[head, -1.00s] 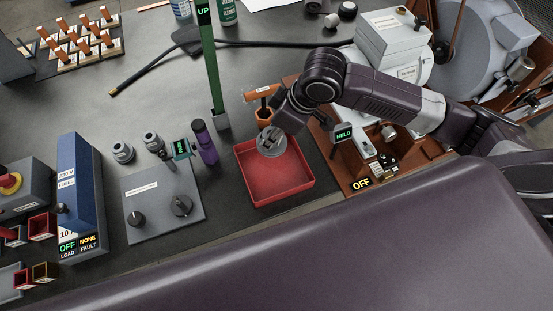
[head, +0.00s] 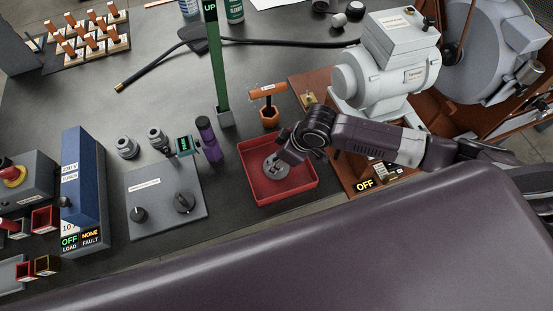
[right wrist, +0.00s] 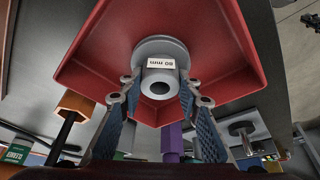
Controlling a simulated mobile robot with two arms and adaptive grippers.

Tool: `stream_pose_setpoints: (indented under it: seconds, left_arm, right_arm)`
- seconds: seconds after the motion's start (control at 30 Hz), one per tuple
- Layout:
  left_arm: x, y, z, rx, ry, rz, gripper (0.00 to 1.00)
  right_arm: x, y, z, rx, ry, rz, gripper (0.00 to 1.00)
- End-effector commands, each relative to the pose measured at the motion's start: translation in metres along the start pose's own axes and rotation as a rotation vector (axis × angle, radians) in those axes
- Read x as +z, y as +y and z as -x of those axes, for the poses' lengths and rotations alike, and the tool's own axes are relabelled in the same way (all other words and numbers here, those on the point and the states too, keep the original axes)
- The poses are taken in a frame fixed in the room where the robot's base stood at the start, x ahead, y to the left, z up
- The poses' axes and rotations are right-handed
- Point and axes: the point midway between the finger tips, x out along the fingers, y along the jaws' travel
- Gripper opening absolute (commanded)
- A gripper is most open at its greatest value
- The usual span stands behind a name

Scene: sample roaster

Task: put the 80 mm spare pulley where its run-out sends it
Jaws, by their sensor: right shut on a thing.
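The 80 mm pulley (head: 276,169) is a grey disc with a hub. In the right wrist view, its hub bears a white "80 mm" label (right wrist: 160,63). My right gripper (head: 280,161) is shut on the hub, with one finger on each side, and points down into the red tray (head: 290,198). The pulley is inside the tray's outline, low over its floor; I cannot tell if it touches. The tray also fills the top of the right wrist view (right wrist: 225,55). My left gripper is not in view.
Left of the tray stand a purple cylinder (head: 209,139), a small green-lit display (head: 184,146) and a grey plate with knobs (head: 165,205). A green post (head: 217,75) and an orange-handled tool (head: 268,105) stand behind. A grey motor (head: 390,72) is at right.

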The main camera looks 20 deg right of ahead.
Motion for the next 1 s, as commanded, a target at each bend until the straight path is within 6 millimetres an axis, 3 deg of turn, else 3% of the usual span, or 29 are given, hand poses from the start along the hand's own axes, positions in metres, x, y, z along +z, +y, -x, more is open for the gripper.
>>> stream_pose_setpoints:
  seconds: [0.27, 0.3, 0.43, 0.77, 1.0]
  left_arm:
    - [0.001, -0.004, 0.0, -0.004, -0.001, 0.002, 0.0]
    - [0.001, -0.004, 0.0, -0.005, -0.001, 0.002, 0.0]
    - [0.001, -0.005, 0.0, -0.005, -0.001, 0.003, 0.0]
    - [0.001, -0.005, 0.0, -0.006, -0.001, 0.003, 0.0]
    - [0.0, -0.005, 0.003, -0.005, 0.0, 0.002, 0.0]
  right_arm:
    - [0.0, 0.0, -0.002, 0.0, 0.002, 0.0, 0.0]
    - [0.001, 0.0, -0.002, 0.0, 0.0, 0.0, 0.34]
    - [0.001, 0.0, -0.002, 0.0, 0.0, 0.0, 0.49]
    - [-0.001, 0.001, 0.001, 0.001, 0.001, 0.001, 0.49]
    - [-0.001, 0.001, 0.038, 0.003, 0.002, 0.002, 0.49]
